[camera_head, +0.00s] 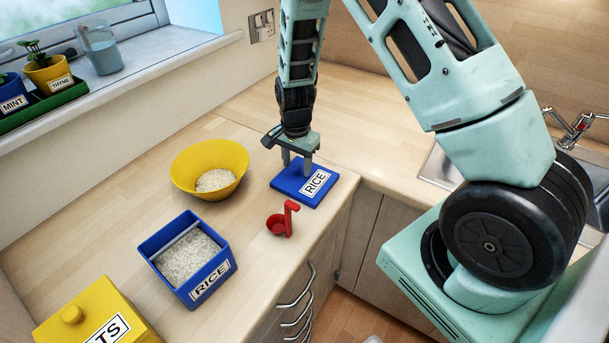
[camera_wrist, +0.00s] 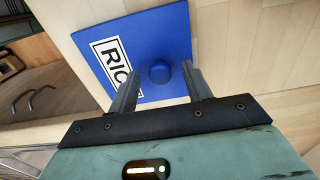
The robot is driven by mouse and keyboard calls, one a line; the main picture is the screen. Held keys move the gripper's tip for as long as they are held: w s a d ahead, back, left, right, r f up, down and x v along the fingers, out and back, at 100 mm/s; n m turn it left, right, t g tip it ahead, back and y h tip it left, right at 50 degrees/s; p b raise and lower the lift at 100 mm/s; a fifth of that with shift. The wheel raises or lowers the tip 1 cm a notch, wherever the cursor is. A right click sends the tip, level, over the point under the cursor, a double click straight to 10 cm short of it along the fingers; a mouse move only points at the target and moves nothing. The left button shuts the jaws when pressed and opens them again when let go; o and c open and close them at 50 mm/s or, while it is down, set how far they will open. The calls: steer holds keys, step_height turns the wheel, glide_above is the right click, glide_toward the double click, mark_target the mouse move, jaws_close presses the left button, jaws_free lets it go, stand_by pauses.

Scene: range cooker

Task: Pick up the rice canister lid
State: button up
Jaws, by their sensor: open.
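The blue rice canister lid (camera_head: 290,189) lies flat on the worktop with a white RICE label. In the wrist view the lid (camera_wrist: 150,38) shows a round blue knob (camera_wrist: 159,72). My gripper (camera_head: 298,170) is over the lid, pointing down. Its open fingers (camera_wrist: 160,88) stand on either side of the knob with gaps, and nothing is held. The blue rice canister (camera_head: 221,270) stands open at the lower left, filled with rice, with a divider or bar across its top.
A yellow bowl with rice (camera_head: 240,160) stands left of the lid. A red scoop (camera_head: 279,224) lies in front of the lid near the counter edge. A yellow lidded canister (camera_head: 85,310) is at lower left. The sink (camera_head: 440,168) is at right.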

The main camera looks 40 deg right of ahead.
steer(key=c, duration=1)
steer(key=shift+c, duration=0.2)
